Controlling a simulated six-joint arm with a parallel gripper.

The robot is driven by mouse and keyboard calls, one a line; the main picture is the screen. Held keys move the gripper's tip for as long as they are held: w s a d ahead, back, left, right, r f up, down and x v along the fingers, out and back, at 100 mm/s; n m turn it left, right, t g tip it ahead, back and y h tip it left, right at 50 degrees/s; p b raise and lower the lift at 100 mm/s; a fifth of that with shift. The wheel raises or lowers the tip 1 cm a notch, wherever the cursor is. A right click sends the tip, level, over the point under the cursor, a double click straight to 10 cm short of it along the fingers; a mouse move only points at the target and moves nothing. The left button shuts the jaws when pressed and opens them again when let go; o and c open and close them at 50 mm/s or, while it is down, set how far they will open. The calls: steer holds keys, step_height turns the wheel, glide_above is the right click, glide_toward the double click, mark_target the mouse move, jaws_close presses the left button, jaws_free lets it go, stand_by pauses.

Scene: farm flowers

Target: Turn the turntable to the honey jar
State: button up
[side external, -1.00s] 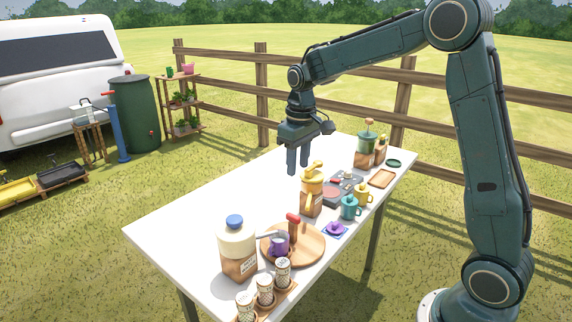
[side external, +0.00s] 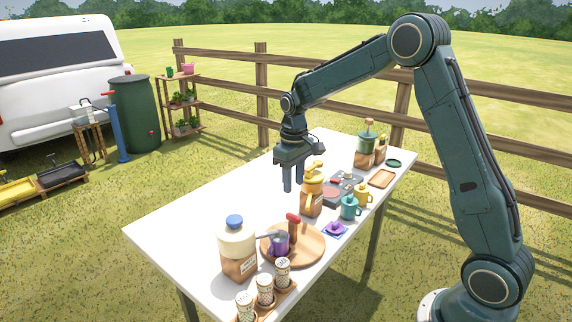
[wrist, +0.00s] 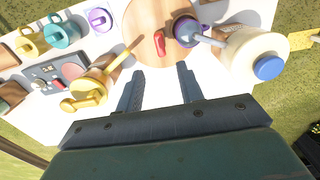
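The round wooden turntable (side external: 312,251) lies on the white table, with a red-topped upright handle (side external: 293,225) on it. It also shows at the top of the wrist view (wrist: 146,18), with the red handle top (wrist: 160,43). A purple mug (side external: 280,244) with a grey spout or handle stands at its left side. A yellow-topped amber jar (side external: 311,201) stands behind the turntable; I cannot tell whether it is the honey jar. My gripper (side external: 293,187) is open and empty above the table, left of that jar. Its fingers (wrist: 160,88) are apart in the wrist view, with bare table between them.
A blue-capped bottle (side external: 238,250) and several patterned shakers (side external: 265,291) stand near the front. Teal (side external: 350,208) and yellow (side external: 363,194) mugs line the right edge. A green-lidded jar (side external: 365,152) stands at the back. The table's left half is clear.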

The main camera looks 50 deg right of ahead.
mark_target(293, 215)
step_height(293, 215, down, 10)
steer(key=shift+f, duration=0.25)
stand_by(0.3)
steer(key=shift+c, duration=0.5)
jaws_close()
